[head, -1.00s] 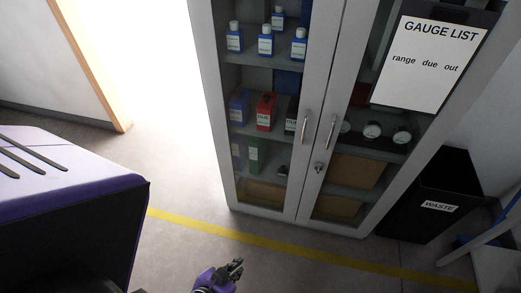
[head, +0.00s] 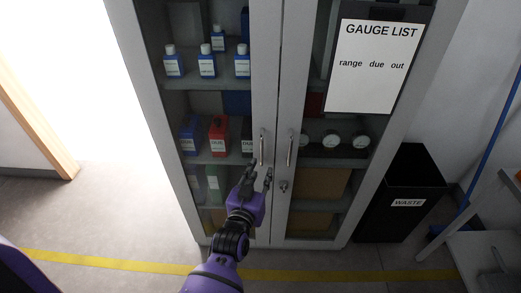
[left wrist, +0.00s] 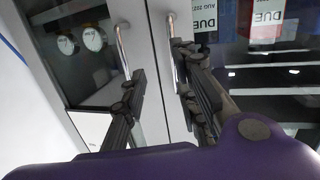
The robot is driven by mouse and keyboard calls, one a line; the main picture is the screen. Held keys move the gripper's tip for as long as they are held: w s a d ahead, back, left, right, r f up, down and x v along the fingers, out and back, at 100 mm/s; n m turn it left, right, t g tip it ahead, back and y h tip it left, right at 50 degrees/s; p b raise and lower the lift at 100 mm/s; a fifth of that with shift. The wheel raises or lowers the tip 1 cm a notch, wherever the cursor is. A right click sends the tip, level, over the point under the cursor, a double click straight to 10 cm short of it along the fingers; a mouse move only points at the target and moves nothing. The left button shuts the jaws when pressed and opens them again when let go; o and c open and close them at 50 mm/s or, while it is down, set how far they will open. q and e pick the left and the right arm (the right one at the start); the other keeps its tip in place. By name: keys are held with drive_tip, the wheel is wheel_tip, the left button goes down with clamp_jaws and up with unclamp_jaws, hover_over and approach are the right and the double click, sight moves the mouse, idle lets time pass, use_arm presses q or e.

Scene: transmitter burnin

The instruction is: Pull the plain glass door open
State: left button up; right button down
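The plain glass door (head: 207,101) is the left door of a grey cabinet, and it stands shut. Its upright metal handle (head: 262,147) is by the middle seam; in the left wrist view this handle (left wrist: 170,50) shows just beside the right-hand finger. My left gripper (head: 259,176) is in front of the door at the handle's lower end. In the left wrist view its two fingers (left wrist: 157,72) are spread apart and hold nothing. Whether a finger touches the handle I cannot tell. My right gripper is out of view.
The right door has a gauge list sheet (head: 373,66), its own handle (head: 290,148) and a lock (head: 284,186). Bottles (head: 207,62) and boxes stand behind the glass. A black waste bin (head: 402,203) stands right of the cabinet. Floor with a yellow line (head: 110,261) is open at left.

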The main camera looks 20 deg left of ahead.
sight(261, 150)
use_arm(q)
drive_tip(key=shift+t+y, duration=0.5)
drive_tip(key=shift+t, duration=0.1)
drive_tip(key=w, duration=0.2)
drive_tip(key=w+a+r, duration=0.1)
drive_tip(key=w, duration=0.2)
drive_tip(key=w+a, duration=0.1)
drive_tip(key=w, duration=0.2)
drive_tip(key=shift+a+r, duration=0.2)
drive_tip(key=shift+r, duration=0.15)
drive_tip(key=shift+w, duration=0.5)
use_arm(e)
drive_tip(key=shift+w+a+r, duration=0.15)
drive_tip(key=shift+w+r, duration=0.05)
use_arm(q)
clamp_jaws()
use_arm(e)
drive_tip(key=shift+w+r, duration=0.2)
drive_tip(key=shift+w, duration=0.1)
